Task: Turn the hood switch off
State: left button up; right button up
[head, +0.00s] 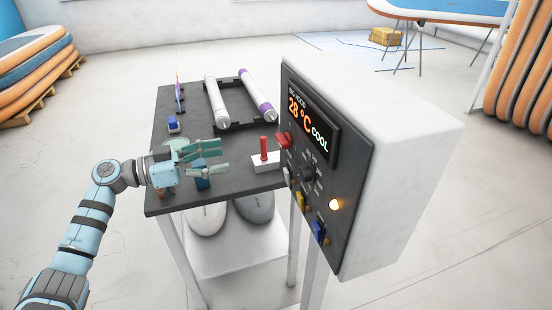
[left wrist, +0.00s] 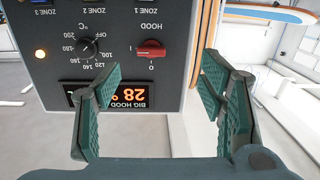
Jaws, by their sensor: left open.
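The control box (head: 340,170) stands at the right of the dark table, its display reading BIG HOOD 28 °C COOL. The red hood switch (head: 283,140) is at the panel's left edge. In the left wrist view the panel is upside down, and the red hood switch (left wrist: 151,49) lies sideways near marks that look like I and O. My left gripper (head: 218,158) is open and empty over the table, left of the panel and apart from the switch. In the left wrist view its fingers (left wrist: 160,95) are spread below the switch. My right gripper is not in view.
A black dial (left wrist: 88,47) and a lit orange lamp (head: 335,205) are on the panel, with yellow (head: 300,201) and blue (head: 318,231) switches. A red lever on a white base (head: 264,165) stands near the panel. Two rolls (head: 216,100) lie at the table's back.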

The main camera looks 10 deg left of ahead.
aim_at(278, 142)
pick_arm(q)
jog(key=shift+m+h, duration=0.4)
jog(key=shift+m, duration=0.1)
jog(key=p+x, duration=0.1)
jog(key=x, duration=0.3)
jog(key=r+p+x, duration=0.1)
jog(key=x, duration=0.4)
jog(key=s+r+p+x, duration=0.1)
jog(key=x, duration=0.4)
jog(key=shift+w+d, duration=0.1)
jog(key=shift+d, duration=0.35)
jog(key=shift+f, duration=0.1)
jog(key=c, duration=1.2)
